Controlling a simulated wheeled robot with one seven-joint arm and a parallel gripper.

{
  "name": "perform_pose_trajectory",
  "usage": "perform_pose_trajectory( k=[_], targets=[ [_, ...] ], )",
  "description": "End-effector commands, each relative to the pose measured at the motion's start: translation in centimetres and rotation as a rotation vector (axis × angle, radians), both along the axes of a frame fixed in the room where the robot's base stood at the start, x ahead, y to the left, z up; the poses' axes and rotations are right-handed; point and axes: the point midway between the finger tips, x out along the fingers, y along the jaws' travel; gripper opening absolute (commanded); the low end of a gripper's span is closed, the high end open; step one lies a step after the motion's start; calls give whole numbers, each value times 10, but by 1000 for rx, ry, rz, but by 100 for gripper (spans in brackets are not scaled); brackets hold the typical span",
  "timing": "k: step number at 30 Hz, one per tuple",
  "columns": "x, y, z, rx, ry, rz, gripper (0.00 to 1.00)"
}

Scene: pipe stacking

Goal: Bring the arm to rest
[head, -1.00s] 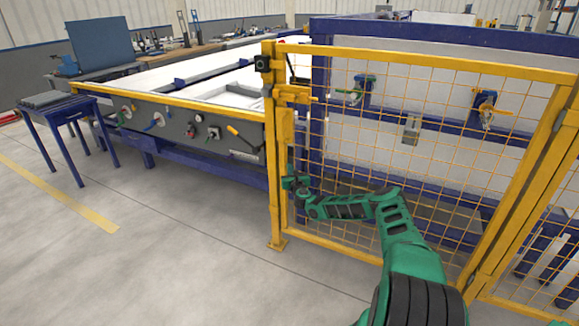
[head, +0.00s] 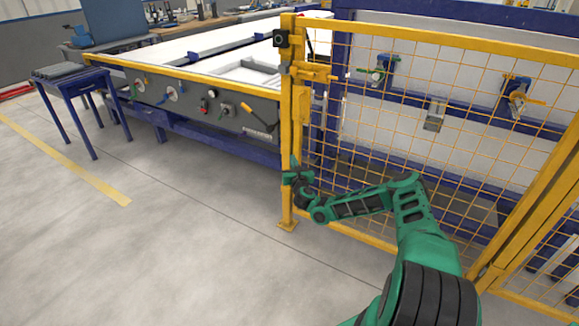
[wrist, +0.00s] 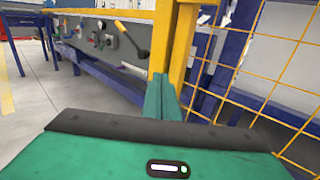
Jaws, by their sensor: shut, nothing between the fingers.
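My green arm reaches forward from the lower right of the head view. My gripper (head: 294,166) is at its far end, in front of the yellow fence post (head: 287,205). In the wrist view the green fingers of my gripper (wrist: 162,88) are together, with nothing seen between them. They point at the lower part of the yellow post (wrist: 182,45). I cannot tell whether the fingertips touch the post.
Yellow mesh fence (head: 440,130) stands close on the right of the arm. Behind the post is a long blue machine table (head: 185,143) with a handled control panel (head: 235,112). A small blue table (head: 72,84) stands at left. The grey floor (head: 200,240) at left is clear.

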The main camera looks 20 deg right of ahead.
Motion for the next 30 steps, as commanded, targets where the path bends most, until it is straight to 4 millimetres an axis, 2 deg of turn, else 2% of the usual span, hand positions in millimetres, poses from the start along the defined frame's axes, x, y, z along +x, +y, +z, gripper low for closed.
perform_pose_trajectory(
  k=[6, 13, 17, 20, 23, 27, 30],
  targets=[
    [-14, 20, 0, 1, 0, 2, 0],
    [-16, 24, 2, -4, -1, 5, 0],
    [-11, 41, 18, -71, -6, 67, 0],
    [-5, 71, 41, -187, -13, 175, 0],
    [-3, 109, 64, -340, -15, 312, 0],
    [-11, 159, 87, -561, -15, 498, 0],
    [-23, 189, 97, -716, -9, 624, 0]
  ],
)
